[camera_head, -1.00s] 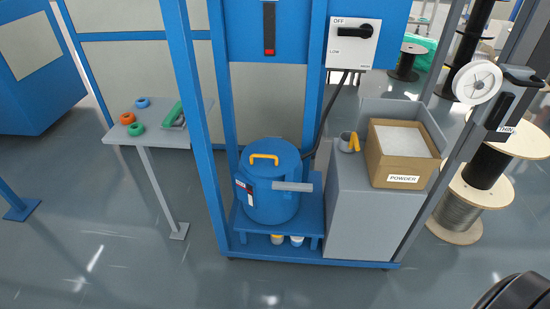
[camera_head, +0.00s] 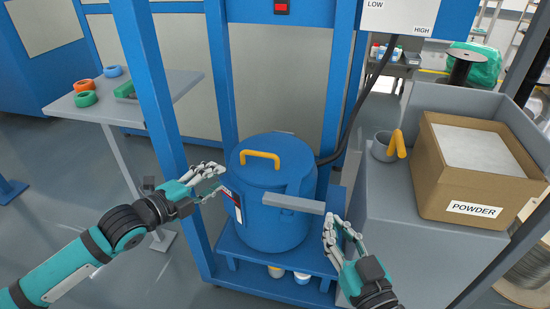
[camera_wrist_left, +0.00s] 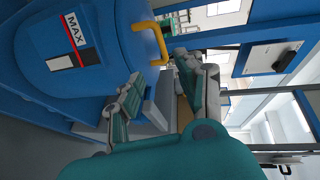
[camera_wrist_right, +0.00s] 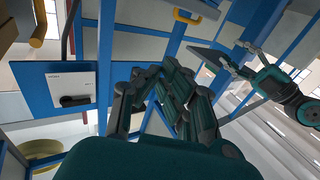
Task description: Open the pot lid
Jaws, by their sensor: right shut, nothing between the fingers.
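The blue pot (camera_head: 265,225) stands upright on a low blue shelf, its blue lid (camera_head: 297,165) on top with a yellow handle (camera_head: 260,154). A grey bar (camera_head: 293,203) sticks out from its front. My left gripper (camera_head: 218,180) is open and empty, left of the pot's upper side, apart from the handle. The left wrist view shows the handle (camera_wrist_left: 150,42) and a MAX label (camera_wrist_left: 74,42) beyond the parted fingers. My right gripper (camera_head: 340,228) is shut and empty, right of the pot near the bar's end. The handle shows in the right wrist view (camera_wrist_right: 187,16).
Blue frame posts (camera_head: 150,130) stand left of and behind the pot. A grey cabinet (camera_head: 385,210) on the right bears a powder box (camera_head: 480,185) and a grey cup with a yellow handle (camera_head: 384,148). A side table (camera_head: 75,108) holds coloured rings.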

